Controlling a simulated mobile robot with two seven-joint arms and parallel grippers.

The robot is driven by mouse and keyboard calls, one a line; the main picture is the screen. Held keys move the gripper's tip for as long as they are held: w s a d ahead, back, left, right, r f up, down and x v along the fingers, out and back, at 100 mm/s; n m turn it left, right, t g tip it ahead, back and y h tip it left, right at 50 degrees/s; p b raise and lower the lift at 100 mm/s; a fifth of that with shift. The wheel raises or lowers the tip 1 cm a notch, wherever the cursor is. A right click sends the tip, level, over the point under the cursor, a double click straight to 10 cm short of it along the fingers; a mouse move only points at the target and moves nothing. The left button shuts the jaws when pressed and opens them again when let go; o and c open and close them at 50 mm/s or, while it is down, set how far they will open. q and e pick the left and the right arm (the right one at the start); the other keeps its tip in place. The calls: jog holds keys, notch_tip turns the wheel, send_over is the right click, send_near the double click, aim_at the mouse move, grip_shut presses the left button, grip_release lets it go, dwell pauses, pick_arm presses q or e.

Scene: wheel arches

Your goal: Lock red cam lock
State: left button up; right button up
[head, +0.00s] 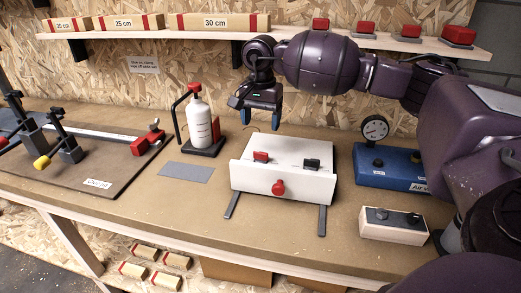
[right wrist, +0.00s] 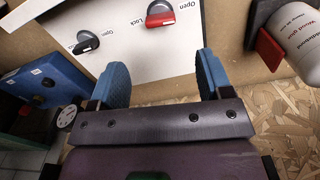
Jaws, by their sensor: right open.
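The red cam lock (head: 261,156) sits on the top left of the white box (head: 240,185). In the right wrist view the red cam lock (right wrist: 160,17) lies between the printed words "Lock" and "Open"; I cannot tell surely which it points to. A black cam lock (head: 311,163) sits to its right on the box; it also shows in the right wrist view (right wrist: 86,43). My right gripper (head: 260,119) is open and empty, pointing down above and behind the box, apart from the red cam lock. Its blue fingers (right wrist: 162,75) frame the white panel's edge. My left gripper is not in view.
A red knob (head: 278,188) is on the box's front. A white glue bottle (head: 199,122) stands behind left, a blue gauge base (head: 375,179) to the right, a wooden block (head: 393,229) front right. A grey plate (head: 185,172) lies left. A shelf (head: 130,31) runs above.

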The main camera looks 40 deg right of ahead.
aim_at(261, 152)
notch_tip(261, 152, down, 10)
jog(key=shift+r+b, duration=0.25)
jog(key=shift+b, duration=0.05)
jog(key=c, duration=0.9)
